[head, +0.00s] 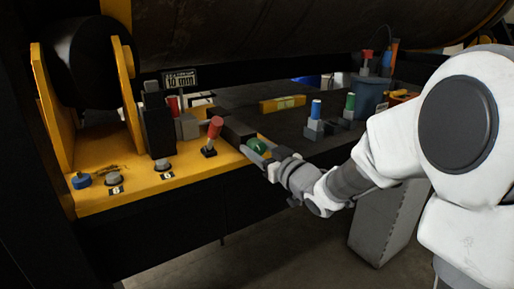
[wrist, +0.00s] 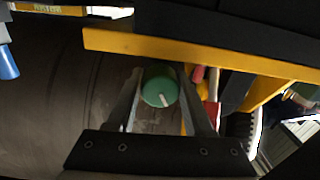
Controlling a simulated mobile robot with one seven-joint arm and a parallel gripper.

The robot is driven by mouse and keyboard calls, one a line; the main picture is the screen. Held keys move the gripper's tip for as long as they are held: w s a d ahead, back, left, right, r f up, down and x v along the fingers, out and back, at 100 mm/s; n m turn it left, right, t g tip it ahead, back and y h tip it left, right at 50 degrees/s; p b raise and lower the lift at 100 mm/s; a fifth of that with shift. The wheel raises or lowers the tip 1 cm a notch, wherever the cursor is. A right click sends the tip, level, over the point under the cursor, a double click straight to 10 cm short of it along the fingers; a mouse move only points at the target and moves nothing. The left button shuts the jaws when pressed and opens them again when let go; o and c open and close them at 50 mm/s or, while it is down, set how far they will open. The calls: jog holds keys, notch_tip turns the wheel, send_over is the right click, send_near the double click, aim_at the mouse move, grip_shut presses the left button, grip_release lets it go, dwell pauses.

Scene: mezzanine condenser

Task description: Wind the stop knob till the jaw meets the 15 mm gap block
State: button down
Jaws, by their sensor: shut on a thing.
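The stop knob is a round green knob (head: 258,145) on the front edge of the yellow bench, at the end of a dark bar. In the wrist view the green knob (wrist: 158,92) shows a pale line pointing down, slightly right. My gripper (head: 257,149) is shut on it, with one finger on each side. A black upright block (head: 158,124) stands on the yellow plate.
A sign reading about 10 mm (head: 180,78) stands behind. A red-handled lever (head: 213,132) rises close left of my gripper. Blue-handled (head: 315,127) and green-handled (head: 348,112) grey blocks stand to the right. A blue knob (head: 81,180) and buttons line the left front.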

jog(key=m+p, duration=0.1)
jog(key=m, duration=0.5)
jog(key=shift+p, duration=0.3)
dwell(0.4)
jog(key=shift+c, duration=1.5)
grip_release()
jog(key=shift+s, duration=0.1)
